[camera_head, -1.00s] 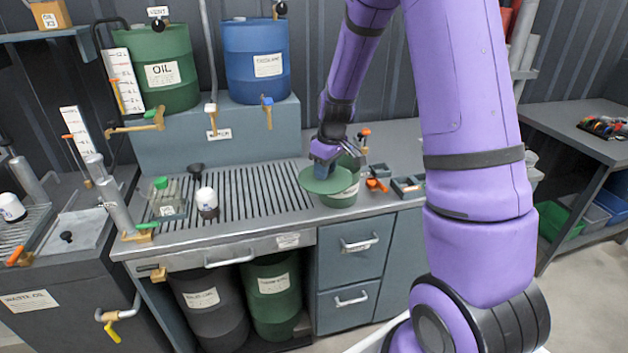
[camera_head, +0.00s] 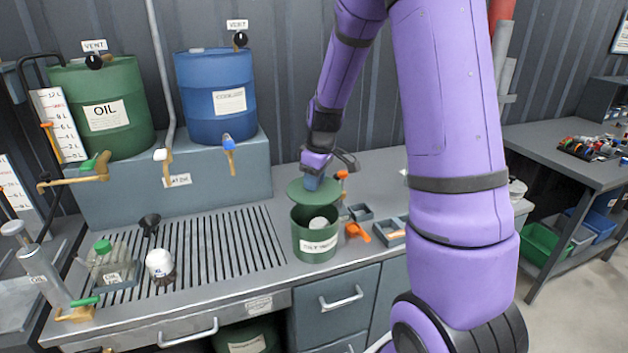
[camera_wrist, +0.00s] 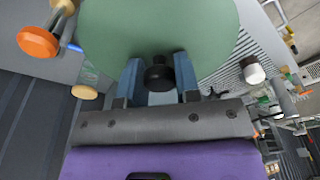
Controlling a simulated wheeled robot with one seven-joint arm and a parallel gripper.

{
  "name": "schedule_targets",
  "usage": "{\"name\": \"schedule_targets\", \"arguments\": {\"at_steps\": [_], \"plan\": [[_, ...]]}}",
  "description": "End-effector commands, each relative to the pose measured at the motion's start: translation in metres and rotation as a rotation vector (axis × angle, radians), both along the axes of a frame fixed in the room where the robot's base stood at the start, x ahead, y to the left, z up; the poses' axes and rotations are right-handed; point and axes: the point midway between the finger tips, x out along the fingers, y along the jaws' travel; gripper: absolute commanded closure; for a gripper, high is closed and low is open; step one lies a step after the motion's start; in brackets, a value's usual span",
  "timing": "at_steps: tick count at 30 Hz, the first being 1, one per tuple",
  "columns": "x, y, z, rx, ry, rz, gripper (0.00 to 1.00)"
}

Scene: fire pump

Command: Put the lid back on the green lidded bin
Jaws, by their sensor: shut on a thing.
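The green lidded bin (camera_head: 316,246) stands upright on the bench, right of the slatted drain area. Its top is open and something pale shows inside. Its round green lid (camera_head: 300,193) is above and slightly behind the bin's mouth. In the wrist view the lid (camera_wrist: 160,35) fills the top, with its black knob (camera_wrist: 158,75) between the blue fingers. My gripper (camera_head: 313,180) is shut on that knob and holds the lid over the bin's back rim. Whether the lid touches the rim cannot be told.
An orange tool (camera_head: 357,232) and small grey trays (camera_head: 388,232) lie right of the bin. An orange-topped valve (camera_head: 342,178) stands close behind it. A white-capped jar (camera_head: 160,265) and a green-capped container (camera_head: 108,262) stand on the slats, left.

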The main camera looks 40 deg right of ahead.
Motion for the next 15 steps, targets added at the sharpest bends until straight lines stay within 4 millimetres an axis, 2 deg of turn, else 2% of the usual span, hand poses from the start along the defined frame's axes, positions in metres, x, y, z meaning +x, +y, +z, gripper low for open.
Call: {"name": "schedule_targets", "arguments": {"at_steps": [5,15], "plan": [[0.000,0.000,-0.007,0.001,0.002,0.000,0.95],[0.000,0.000,-0.034,0.001,0.002,0.000,0.95]]}}
